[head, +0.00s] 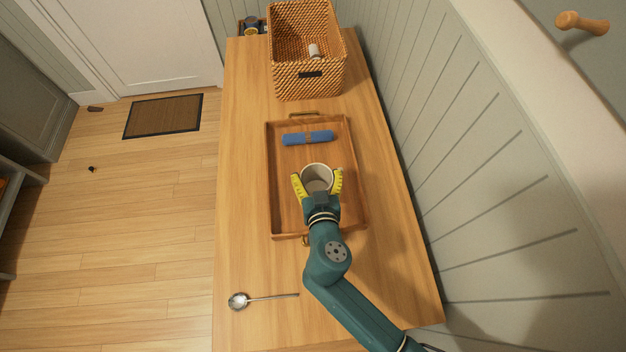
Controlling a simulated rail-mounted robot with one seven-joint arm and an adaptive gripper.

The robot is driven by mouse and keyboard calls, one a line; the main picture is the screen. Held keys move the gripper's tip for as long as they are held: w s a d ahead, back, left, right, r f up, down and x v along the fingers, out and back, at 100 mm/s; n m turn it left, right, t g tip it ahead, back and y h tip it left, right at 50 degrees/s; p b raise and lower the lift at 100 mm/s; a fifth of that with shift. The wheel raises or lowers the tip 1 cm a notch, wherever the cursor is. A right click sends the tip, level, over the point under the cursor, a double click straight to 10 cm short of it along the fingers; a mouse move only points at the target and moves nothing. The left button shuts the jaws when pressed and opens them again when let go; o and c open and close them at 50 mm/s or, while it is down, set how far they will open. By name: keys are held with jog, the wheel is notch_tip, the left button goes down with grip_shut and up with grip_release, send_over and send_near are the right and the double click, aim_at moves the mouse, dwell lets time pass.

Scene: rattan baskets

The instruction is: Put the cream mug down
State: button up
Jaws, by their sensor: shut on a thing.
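The cream mug (317,174) is upright with its open top facing the camera, over the middle of the wooden tray (277,205). My gripper (317,183) has its yellow fingers on both sides of the mug and is shut on it. The mug's underside is hidden, so I cannot tell whether it touches the tray. The mug's near side is partly covered by my gripper.
A blue rolled cloth (307,137) lies in the tray's far part. A rattan basket (305,85) with a small pale item inside stands behind the tray. A ladle (262,299) lies at the table's near left. A wall borders the table's right side.

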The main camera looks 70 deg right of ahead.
aim_at(314, 178)
jog(key=shift+f+b, duration=0.55)
jog(key=shift+f, duration=2.25)
jog(key=shift+f, duration=0.15)
jog(key=o, duration=1)
jog(key=v, duration=1.2)
